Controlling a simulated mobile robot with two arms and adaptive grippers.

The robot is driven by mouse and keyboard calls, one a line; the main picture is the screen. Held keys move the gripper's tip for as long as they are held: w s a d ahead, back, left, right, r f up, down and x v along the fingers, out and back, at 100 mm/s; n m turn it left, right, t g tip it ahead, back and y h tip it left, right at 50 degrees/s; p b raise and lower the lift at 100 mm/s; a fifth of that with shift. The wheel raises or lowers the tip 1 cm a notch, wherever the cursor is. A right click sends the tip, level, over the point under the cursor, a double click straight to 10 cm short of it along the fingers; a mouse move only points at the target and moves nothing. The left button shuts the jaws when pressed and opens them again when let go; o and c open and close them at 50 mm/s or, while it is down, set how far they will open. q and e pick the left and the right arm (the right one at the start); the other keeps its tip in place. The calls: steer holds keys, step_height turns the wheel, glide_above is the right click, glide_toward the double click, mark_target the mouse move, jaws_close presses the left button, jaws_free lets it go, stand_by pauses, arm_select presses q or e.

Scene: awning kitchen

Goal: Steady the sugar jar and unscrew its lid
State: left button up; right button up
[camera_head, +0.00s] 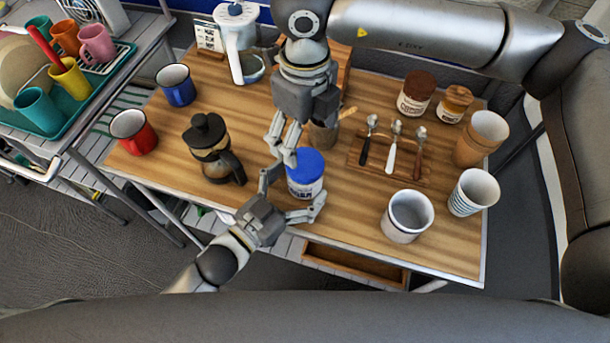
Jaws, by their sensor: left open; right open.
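The sugar jar (305,190), white with dark lettering, stands upright on the wooden tabletop near its front edge. Its blue lid (306,164) is on top. My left gripper (296,186) is open, reaching from the lower left, with one finger left of the jar and the other in front of it at the lower right. I cannot tell whether they touch it. My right gripper (281,150) comes down from above and is open, its fingertips just left of and behind the lid. Nothing is held in it.
A French press (209,150) stands to the left, with red (133,132) and blue (176,85) mugs beyond. An open drawer (355,264) juts below the front edge.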

mark_target(305, 163)
arm_select(q)
steer(key=c, duration=1.6)
jaws_close()
arm_select(e)
steer(key=shift+m, duration=0.3)
steer(key=m, duration=0.8)
steer(key=shift+m, duration=0.3)
steer(key=shift+f, duration=4.05)
